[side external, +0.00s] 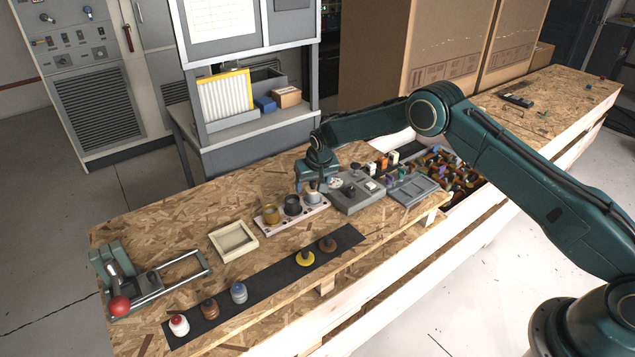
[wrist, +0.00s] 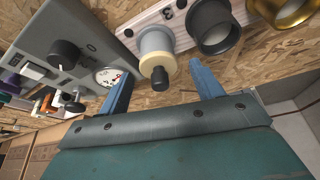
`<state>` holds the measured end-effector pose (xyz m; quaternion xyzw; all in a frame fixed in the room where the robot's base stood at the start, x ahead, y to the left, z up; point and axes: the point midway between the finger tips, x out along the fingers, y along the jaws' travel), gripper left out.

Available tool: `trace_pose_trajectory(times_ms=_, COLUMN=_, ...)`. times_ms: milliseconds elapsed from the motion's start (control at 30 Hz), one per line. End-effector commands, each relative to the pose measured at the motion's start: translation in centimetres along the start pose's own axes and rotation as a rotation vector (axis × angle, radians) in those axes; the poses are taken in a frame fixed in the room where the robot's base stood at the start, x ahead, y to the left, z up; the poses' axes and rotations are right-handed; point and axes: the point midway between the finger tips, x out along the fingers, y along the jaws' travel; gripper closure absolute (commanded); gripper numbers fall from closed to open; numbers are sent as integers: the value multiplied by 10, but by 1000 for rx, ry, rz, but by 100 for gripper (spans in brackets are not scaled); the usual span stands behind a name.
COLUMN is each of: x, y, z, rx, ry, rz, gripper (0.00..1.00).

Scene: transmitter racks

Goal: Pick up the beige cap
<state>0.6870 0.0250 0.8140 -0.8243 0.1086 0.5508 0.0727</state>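The beige cap (wrist: 158,62) has a black knob on top and sits on a grey cylinder (wrist: 156,40). In the side view this cylinder (side external: 313,198) is the right-hand one in a row on a pale strip (side external: 272,222); the cap there is largely hidden by my gripper (side external: 317,183). In the wrist view, my gripper (wrist: 160,72) is open. Its two blue fingers lie on either side of the cap, with a visible gap on each side. Nothing is held.
A black cylinder (side external: 292,206) and a gold one (side external: 271,214) stand close left of it. A grey panel with knobs and a dial (side external: 356,197) stands close right. A black mat (side external: 270,278) with several caps lies in front, beside an empty cream tray (side external: 233,243).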

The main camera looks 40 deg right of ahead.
Motion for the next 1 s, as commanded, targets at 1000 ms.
trace_pose_trajectory(times_ms=1000, x=-41, y=0, z=-18, rx=0, ry=4, rz=-1, gripper=82)
